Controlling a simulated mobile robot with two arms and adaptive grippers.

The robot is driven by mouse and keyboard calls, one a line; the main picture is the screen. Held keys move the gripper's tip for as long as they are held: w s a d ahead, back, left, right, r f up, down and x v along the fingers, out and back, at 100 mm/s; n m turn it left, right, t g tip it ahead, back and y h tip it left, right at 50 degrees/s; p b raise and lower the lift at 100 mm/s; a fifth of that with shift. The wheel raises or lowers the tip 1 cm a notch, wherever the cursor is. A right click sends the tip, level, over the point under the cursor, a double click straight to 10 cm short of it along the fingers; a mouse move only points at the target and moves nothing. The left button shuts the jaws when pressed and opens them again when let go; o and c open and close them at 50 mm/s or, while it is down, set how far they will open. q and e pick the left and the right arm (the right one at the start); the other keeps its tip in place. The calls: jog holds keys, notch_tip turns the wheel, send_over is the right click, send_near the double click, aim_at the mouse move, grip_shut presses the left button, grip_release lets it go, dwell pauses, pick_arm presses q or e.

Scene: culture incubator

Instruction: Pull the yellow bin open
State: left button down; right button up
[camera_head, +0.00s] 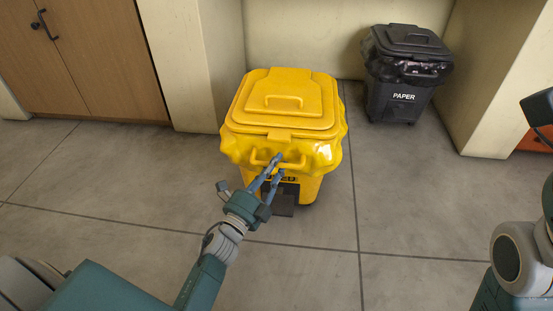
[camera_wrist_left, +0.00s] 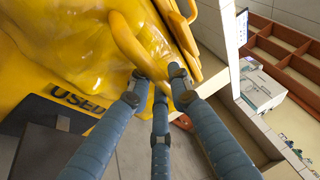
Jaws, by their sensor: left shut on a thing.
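The yellow bin (camera_head: 285,122) stands on the floor at the middle of the head view, its lid (camera_head: 290,88) down. The lid has a raised handle on top, and a yellow liner bulges around the rim. A curved yellow handle (camera_wrist_left: 127,42) on the bin's front fills the top of the left wrist view. My left gripper (camera_head: 275,165) reaches the front of the bin, and its fingers (camera_wrist_left: 160,84) are closed on this handle. The fingers hide part of the handle and of the lettering below it. My right gripper is out of view.
A black bin (camera_head: 402,75) marked PAPER stands behind to the right. A wooden cabinet (camera_head: 90,55) is at the back left, beside a pale wall column. The grey floor (camera_head: 405,200) right of the yellow bin is clear. Part of my right arm shows at the right edge.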

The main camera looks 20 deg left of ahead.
pick_arm(q)
jog(key=shift+s, duration=0.1)
dwell(0.3)
jog(key=c, duration=1.6)
grip_release()
jog(key=shift+o, duration=0.2)
jog(key=shift+s, duration=0.1)
jog(key=v, duration=1.2)
